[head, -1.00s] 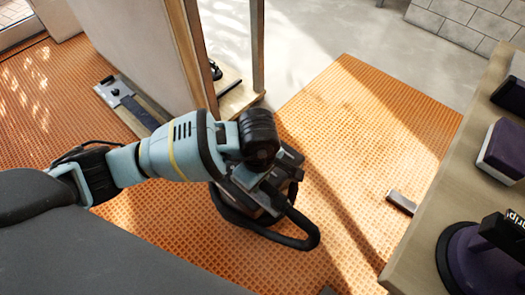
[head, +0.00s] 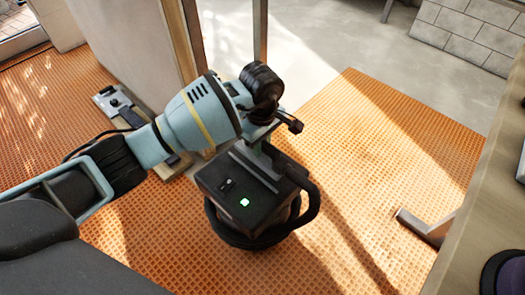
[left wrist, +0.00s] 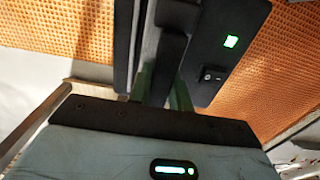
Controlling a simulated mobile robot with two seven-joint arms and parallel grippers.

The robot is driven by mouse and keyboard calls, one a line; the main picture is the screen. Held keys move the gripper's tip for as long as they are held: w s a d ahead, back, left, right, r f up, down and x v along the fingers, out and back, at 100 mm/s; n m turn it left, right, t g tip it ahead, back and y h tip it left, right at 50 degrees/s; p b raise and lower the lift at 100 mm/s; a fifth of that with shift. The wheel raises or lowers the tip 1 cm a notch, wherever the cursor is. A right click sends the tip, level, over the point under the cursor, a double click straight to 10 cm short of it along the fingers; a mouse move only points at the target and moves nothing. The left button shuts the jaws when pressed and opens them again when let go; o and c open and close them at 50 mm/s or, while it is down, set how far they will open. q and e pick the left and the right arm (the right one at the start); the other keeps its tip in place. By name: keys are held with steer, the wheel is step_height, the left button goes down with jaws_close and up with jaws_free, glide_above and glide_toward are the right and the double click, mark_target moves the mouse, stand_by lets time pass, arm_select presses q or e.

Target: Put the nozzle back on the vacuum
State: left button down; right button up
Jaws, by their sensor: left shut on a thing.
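The vacuum (head: 222,190) is a dark box with a lit green light and a switch on top, standing on the orange floor. Its black hose (head: 313,205) curls around its base and right side. My left gripper (head: 262,143) is over the vacuum's far edge. In the left wrist view its fingers (left wrist: 162,92) are shut on a dark bar (left wrist: 168,52), which looks like the nozzle. The vacuum's top (left wrist: 212,45) shows right beside that bar. I cannot tell whether the bar touches the vacuum. My right gripper is not in view.
A wooden bench (head: 490,195) stands at the right edge, with a grey metal piece (head: 425,226) beside it. A panel (head: 115,45) stands behind my left arm, with a levelling tool (head: 118,103) at its foot. The orange floor right of the vacuum is mostly clear.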

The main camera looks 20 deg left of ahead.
arm_select(q)
steer(key=shift+w, duration=0.15)
steer(key=shift+w+a+f+b, duration=0.15)
steer(key=shift+w+f+b, duration=0.05)
steer(key=shift+w+b, duration=0.1)
step_height(320, 180, down, 3)
steer(key=shift+s+f+b, duration=0.1)
steer(key=shift+f+b, duration=0.05)
steer(key=shift+b, duration=0.55)
steer(key=shift+f, duration=0.1)
steer(key=c, duration=1.3)
jaws_free()
